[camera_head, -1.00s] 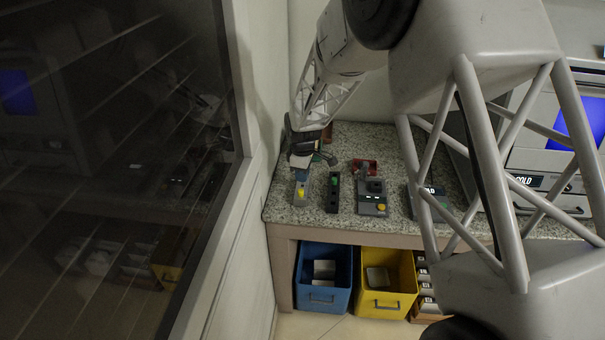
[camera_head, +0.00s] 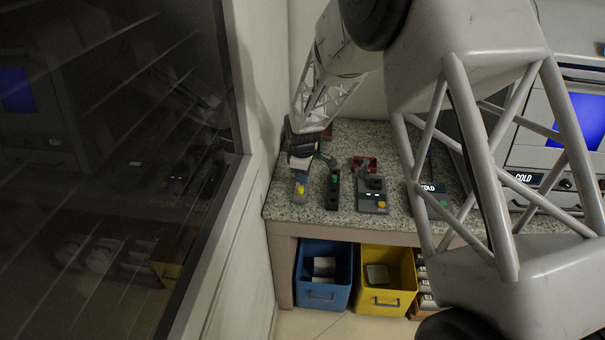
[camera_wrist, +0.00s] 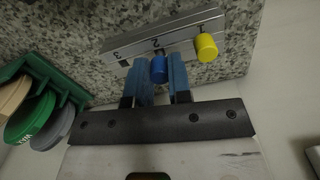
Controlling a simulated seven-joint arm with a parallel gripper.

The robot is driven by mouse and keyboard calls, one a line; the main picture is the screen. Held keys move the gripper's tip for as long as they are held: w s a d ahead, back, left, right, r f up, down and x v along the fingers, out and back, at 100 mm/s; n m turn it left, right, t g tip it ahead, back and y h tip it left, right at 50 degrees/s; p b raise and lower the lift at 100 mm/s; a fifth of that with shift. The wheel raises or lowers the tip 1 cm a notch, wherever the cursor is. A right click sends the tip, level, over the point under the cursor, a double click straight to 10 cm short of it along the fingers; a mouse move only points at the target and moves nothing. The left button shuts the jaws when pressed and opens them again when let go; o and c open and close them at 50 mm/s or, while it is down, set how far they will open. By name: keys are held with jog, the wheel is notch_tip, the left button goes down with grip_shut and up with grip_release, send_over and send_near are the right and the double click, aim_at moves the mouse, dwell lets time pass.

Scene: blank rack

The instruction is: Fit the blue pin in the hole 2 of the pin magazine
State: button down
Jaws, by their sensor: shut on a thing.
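The pin magazine (camera_wrist: 165,37) is a grey bar on the speckled counter, marked 3, 2 and 1 from left to right in the wrist view. It also shows in the head view (camera_head: 298,198). A yellow pin (camera_wrist: 206,46) stands at hole 1. My gripper (camera_wrist: 161,72) is shut on the blue pin (camera_wrist: 159,68) between its two blue fingers. The blue pin is at the mark 2, in line with hole 2. Its lower end and the hole are hidden, so I cannot tell how deep it sits. In the head view my gripper (camera_head: 301,174) is over the magazine's far end.
A dark block with a green button (camera_head: 333,189) and a grey device with a yellow knob (camera_head: 372,193) stand right of the magazine. A green rack (camera_wrist: 50,82) holds round discs. A glass-panelled wall is at left. Blue (camera_head: 322,295) and yellow (camera_head: 386,302) bins sit below the counter.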

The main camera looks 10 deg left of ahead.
jog(key=shift+f, duration=0.7)
jog(key=c, duration=1)
grip_release()
jog(key=shift+o, duration=0.2)
jog(key=shift+r, duration=3.9)
